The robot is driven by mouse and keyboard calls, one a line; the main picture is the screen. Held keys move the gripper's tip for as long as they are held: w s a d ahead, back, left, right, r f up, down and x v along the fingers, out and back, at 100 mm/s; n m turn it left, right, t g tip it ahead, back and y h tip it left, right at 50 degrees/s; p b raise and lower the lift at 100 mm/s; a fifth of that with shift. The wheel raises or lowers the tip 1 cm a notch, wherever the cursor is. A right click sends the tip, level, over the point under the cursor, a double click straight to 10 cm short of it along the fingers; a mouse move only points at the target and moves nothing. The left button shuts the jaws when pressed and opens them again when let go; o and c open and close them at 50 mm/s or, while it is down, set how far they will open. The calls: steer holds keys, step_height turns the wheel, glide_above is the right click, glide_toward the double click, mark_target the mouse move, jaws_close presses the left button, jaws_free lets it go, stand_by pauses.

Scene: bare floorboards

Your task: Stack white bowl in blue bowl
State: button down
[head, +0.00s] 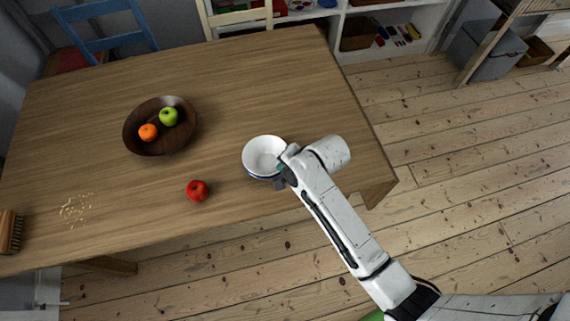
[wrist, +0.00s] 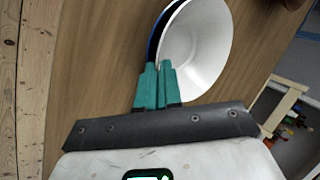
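The white bowl (head: 264,152) is near the right front part of the wooden table, nested in the blue bowl (head: 257,177), whose blue edge shows just beneath it. In the wrist view the white bowl (wrist: 200,45) shows its inside, with a dark blue strip of the blue bowl (wrist: 152,42) along its left. My gripper (wrist: 158,68) has its two teal fingers close together, pinching the white bowl's rim. In the head view my gripper (head: 283,172) is at the bowl's right side, and the fingertips are mostly hidden by the arm.
A brown bowl (head: 133,128) with an orange and a green apple stands at the left. A red apple (head: 197,190) lies near the front edge. Crumbs (head: 75,210) and a brush (head: 10,232) are at far left. The table (head: 265,75) is clear behind the bowls.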

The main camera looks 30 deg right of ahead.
steer(key=c, duration=1.3)
jaws_free()
steer(key=shift+c, duration=0.2)
steer(key=shift+r, duration=0.1)
steer(key=shift+s+r, duration=0.1)
steer(key=shift+r, duration=0.1)
steer(key=v, duration=1.1)
steer(key=shift+r, duration=0.3)
steer(key=s+d+f+n+g+h, duration=0.1)
steer(key=s+d+f+n+g, duration=0.1)
steer(key=s+n, duration=0.4)
steer(key=s+d+f+n+g+h, duration=0.1)
steer(key=s+d+f+n+g, duration=0.1)
steer(key=s+n, duration=0.5)
steer(key=s+g, duration=0.1)
steer(key=s, duration=0.4)
steer(key=shift+s+f+h, duration=0.25)
steer(key=shift+f+h, duration=0.05)
steer(key=shift+h, duration=0.1)
